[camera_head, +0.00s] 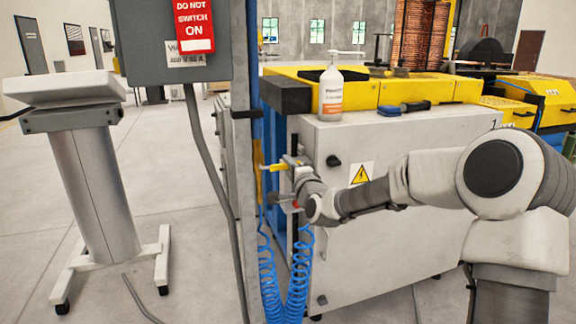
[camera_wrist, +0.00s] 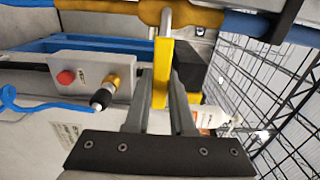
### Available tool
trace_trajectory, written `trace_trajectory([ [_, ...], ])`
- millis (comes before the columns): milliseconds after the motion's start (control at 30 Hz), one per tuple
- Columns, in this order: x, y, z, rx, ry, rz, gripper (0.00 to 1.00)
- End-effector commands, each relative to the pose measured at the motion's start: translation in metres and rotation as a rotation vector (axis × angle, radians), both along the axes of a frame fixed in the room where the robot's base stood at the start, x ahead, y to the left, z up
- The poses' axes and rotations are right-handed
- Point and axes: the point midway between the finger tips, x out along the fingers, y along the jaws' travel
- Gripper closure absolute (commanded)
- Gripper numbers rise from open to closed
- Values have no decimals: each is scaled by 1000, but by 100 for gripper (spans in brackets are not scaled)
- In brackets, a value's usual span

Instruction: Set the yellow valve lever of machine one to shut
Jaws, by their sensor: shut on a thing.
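The yellow valve lever (camera_head: 276,168) is at the left end of the grey machine in the head view. It points sideways, across the yellow pipe (camera_head: 258,165). In the wrist view the lever (camera_wrist: 162,65) stands between my fingers, at a right angle to the yellow pipe (camera_wrist: 120,6) along the top. My gripper (camera_head: 287,166) reaches the lever from the right in the head view. Its fingers (camera_wrist: 162,92) are shut on the lever in the wrist view.
Blue coiled hoses (camera_head: 268,270) hang below the lever. A grey post (camera_head: 243,130) and switch box (camera_head: 170,40) stand just left. A box with a red button (camera_wrist: 66,77) is beside my fingers. A bottle (camera_head: 331,95) stands on the machine (camera_head: 400,250). Floor at left is partly free.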

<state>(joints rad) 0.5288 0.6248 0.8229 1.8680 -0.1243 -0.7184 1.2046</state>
Motion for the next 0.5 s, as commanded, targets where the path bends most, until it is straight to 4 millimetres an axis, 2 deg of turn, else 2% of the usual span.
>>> trace_trajectory([
  [500,0,0,-2,33,8,-1,100],
])
